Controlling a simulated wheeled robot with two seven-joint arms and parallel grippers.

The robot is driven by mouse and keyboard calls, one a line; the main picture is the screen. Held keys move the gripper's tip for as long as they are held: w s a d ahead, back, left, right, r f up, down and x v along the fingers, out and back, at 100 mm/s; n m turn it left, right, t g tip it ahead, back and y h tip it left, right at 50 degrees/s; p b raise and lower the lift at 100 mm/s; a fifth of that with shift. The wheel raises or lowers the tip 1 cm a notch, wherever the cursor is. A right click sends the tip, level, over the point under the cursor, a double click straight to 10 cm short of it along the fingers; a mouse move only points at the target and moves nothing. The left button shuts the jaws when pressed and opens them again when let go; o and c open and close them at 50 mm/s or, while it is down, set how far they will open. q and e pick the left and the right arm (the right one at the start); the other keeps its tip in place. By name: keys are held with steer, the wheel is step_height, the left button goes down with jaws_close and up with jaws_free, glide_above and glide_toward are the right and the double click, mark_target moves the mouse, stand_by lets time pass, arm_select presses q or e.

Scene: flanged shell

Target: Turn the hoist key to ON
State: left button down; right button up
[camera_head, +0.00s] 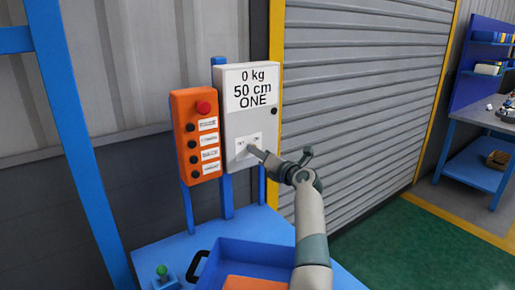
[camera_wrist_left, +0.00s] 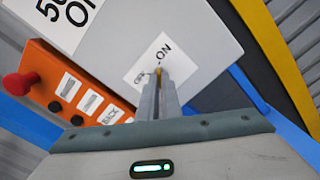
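The pale grey control box (camera_head: 234,120) has a sign reading "0 kg 50 cm ONE". Low on its front is a white key plate (camera_head: 241,140). In the left wrist view the plate (camera_wrist_left: 146,70) shows ON at one side and a partly covered label at another. My left gripper (camera_head: 253,150) reaches the plate; its two fingers are close together at the key switch in the left wrist view (camera_wrist_left: 160,78). A small brownish bit of the hoist key (camera_wrist_left: 158,69) shows at the fingertips; the fingers hide the rest, so its angle is unclear. My right gripper is not in view.
An orange button panel (camera_head: 197,135) with a red knob (camera_head: 203,107) stands close left of the box. Below are a blue tray (camera_head: 225,262) and a green-topped button (camera_head: 162,271). A roller shutter (camera_head: 360,90) is behind; a blue workbench (camera_head: 470,165) stands far right.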

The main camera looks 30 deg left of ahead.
arm_select(q)
steer(key=shift+m+p, duration=0.35)
steer(key=shift+m, duration=0.25)
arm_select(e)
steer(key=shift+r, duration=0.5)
arm_select(q)
steer(key=c, duration=2)
jaws_free()
